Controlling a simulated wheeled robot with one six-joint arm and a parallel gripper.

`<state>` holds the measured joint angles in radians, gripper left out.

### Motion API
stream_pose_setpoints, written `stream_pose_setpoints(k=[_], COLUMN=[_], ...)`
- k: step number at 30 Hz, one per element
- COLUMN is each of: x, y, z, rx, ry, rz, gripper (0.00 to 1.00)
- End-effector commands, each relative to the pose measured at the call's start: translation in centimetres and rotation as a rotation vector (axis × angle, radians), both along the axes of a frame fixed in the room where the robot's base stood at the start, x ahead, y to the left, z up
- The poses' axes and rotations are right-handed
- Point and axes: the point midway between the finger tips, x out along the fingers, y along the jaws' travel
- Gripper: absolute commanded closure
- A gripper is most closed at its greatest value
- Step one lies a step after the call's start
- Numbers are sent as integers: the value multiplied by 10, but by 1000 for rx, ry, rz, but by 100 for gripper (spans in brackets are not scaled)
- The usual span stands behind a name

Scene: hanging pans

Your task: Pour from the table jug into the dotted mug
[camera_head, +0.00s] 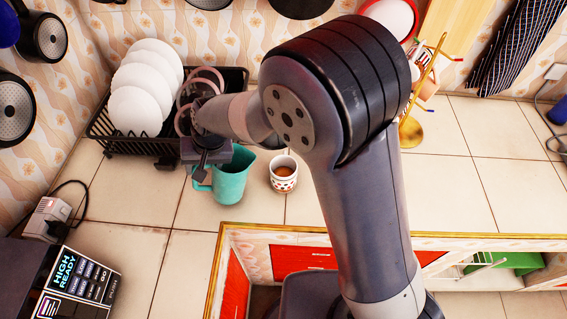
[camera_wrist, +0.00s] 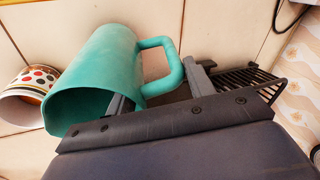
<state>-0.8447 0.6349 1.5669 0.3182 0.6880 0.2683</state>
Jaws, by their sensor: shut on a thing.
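The teal jug (camera_head: 232,178) is at the counter's middle left in the head view, its handle on the left. In the wrist view the jug (camera_wrist: 98,72) fills the centre left, its open mouth towards the lower left. My gripper (camera_wrist: 163,92) is shut on the jug's handle; in the head view the gripper (camera_head: 204,172) is at the jug's left side. I cannot tell whether the jug touches the counter. The dotted mug (camera_head: 284,180) stands upright just right of the jug, apart from it, with brown inside. Its dots show in the wrist view (camera_wrist: 41,77).
A black dish rack (camera_head: 106,140) with white plates (camera_head: 135,108) stands behind and left of the jug. A gold stand (camera_head: 412,133) is at the right. Pans (camera_head: 50,38) hang on the left wall. The tiled counter (camera_head: 455,190) is clear at the right.

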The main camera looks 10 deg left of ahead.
Motion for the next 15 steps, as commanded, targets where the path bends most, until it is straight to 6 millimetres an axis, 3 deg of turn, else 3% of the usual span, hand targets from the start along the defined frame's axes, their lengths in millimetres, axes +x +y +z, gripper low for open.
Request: stream_pose_setpoints(k=[15], x=[-8], y=[20], z=[-18], rx=[-193], ry=[-82], rz=[9], gripper=[97])
